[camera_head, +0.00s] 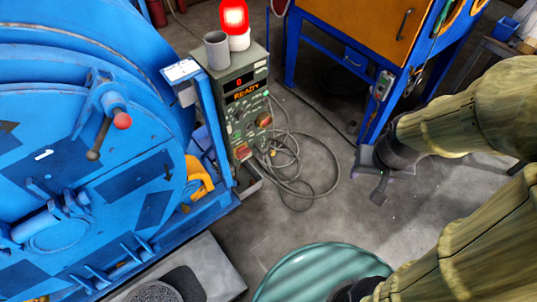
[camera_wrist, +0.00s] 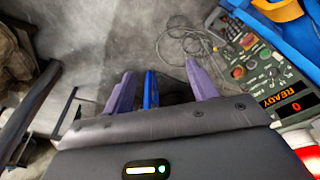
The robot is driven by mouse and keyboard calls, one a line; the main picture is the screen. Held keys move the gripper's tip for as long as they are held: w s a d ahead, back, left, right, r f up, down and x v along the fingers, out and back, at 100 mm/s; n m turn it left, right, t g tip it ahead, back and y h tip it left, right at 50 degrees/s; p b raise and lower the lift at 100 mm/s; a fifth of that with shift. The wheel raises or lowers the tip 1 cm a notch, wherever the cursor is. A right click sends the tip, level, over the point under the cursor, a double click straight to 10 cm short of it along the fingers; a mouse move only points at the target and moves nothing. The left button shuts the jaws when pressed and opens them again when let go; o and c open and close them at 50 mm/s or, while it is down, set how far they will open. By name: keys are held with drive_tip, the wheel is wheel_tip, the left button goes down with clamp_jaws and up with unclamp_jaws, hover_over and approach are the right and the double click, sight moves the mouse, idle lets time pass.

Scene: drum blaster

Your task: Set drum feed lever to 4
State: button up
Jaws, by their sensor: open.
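The blue drum machine (camera_head: 75,190) fills the left of the head view. A lever with a red ball knob (camera_head: 121,120) and a dark lower end (camera_head: 93,155) is on its round door; I cannot tell whether it is the feed lever. The grey control box (camera_head: 245,105) beside the machine shows "0" and "READY", with several knobs and buttons; it also shows at the right of the wrist view (camera_wrist: 262,62). No lever marked with numbers can be made out. My gripper (camera_head: 378,185) is open and empty, right of the box and apart from it; its purple fingers (camera_wrist: 163,85) show in the wrist view.
A red beacon (camera_head: 235,17) and a grey cup (camera_head: 217,50) stand on the box. Coiled cables (camera_head: 300,180) lie on the floor. A blue-framed orange cabinet (camera_head: 360,30) stands behind. A teal round top (camera_head: 310,275) is at the front. Open floor lies between.

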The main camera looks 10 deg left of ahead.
idle(0.4)
drive_tip(key=c, duration=0.3)
drive_tip(key=shift+w+f+b, duration=0.3)
drive_tip(key=shift+f+b, duration=0.05)
drive_tip(key=c, duration=0.3)
drive_tip(key=w+a+f+n+t+y+b, duration=0.2)
drive_tip(key=w+f+n+t+b, duration=0.25)
drive_tip(key=w+f+b, duration=0.85)
drive_tip(key=w+a+f+n+t+y+b, duration=0.25)
drive_tip(key=w+f+n+b, duration=0.35)
drive_tip(key=w+f+b, duration=0.6)
drive_tip(key=w+a+f+n+y+b, duration=0.1)
drive_tip(key=a+f+n+y+b, duration=0.2)
drive_tip(key=f+b, duration=0.5)
drive_tip(key=w+a+f+n+g+y+b, duration=0.1)
drive_tip(key=a+f+n+y+b, duration=0.3)
drive_tip(key=f+b, duration=0.3)
drive_tip(key=w+a+f+n+g+y+b, duration=0.1)
drive_tip(key=a+f+n+y+b, duration=0.3)
drive_tip(key=f+b, duration=0.4)
wheel_tip(320, 180, down, 3)
drive_tip(key=shift+w+a+f+y+b, duration=0.15)
drive_tip(key=shift+w+y+b, duration=0.15)
drive_tip(key=shift+y, duration=0.15)
